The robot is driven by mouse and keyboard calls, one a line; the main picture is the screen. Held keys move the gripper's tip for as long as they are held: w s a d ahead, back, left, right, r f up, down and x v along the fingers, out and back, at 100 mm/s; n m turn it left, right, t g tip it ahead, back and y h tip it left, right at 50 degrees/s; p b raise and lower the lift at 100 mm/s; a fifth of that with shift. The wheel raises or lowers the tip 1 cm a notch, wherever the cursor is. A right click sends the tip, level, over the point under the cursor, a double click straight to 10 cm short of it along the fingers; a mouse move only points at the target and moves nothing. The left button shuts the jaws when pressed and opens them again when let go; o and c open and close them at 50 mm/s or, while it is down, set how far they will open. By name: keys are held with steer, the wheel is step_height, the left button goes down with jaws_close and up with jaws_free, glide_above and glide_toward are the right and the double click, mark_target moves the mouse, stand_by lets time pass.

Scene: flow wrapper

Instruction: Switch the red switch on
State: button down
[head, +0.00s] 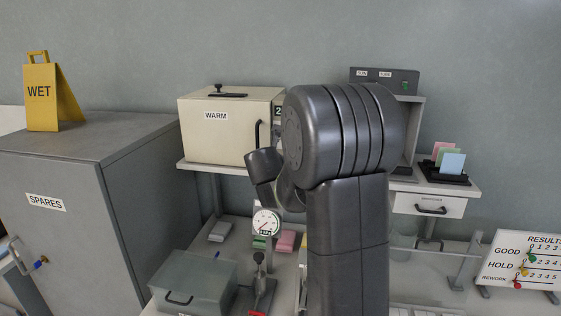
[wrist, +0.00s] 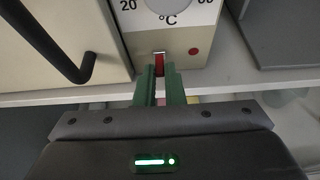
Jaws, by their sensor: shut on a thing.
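The red switch (wrist: 159,64) is a small upright red rocker with a pale top, set in the lower front of the cream panel (wrist: 185,42) below a °C dial. In the wrist view my gripper (wrist: 159,76) has its two green fingers on either side of the switch, closed on it. The lower part of the switch is partly hidden between the fingers. In the head view my arm covers the switch and most of the panel beside the cream WARM box (head: 225,135).
A black door handle (wrist: 60,50) stands out left of the panel. A small round red spot (wrist: 194,51) lies right of the switch. The box rests on a pale shelf (wrist: 105,98). A gauge (head: 265,222) stands on the bench below, and a yellow WET sign (head: 48,95) stands on the cabinet.

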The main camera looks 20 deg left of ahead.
steer(key=shift+w+a+r+g+h, duration=0.15)
steer(key=shift+r+g, duration=0.15)
steer(key=shift+g, duration=0.3)
steer(key=shift+w+d+r+g+h, duration=0.1)
steer(key=shift+r+g+h, duration=0.15)
steer(key=shift+g, duration=0.35)
steer(key=shift+w+a+r+g+h, duration=0.1)
steer(key=shift+r+g, duration=0.2)
steer(key=shift+g, duration=0.3)
steer(key=shift+w+r+g, duration=0.1)
steer(key=shift+r+g, duration=0.2)
steer(key=shift+g, duration=0.5)
steer(key=c, duration=1.5)
jaws_free()
steer(key=shift+f, duration=0.1)
steer(key=b+v, duration=0.1)
steer(key=v, duration=1.2)
steer(key=shift+s+a+r, duration=0.1)
steer(key=shift+s+r, duration=0.15)
steer(key=shift+r, duration=0.1)
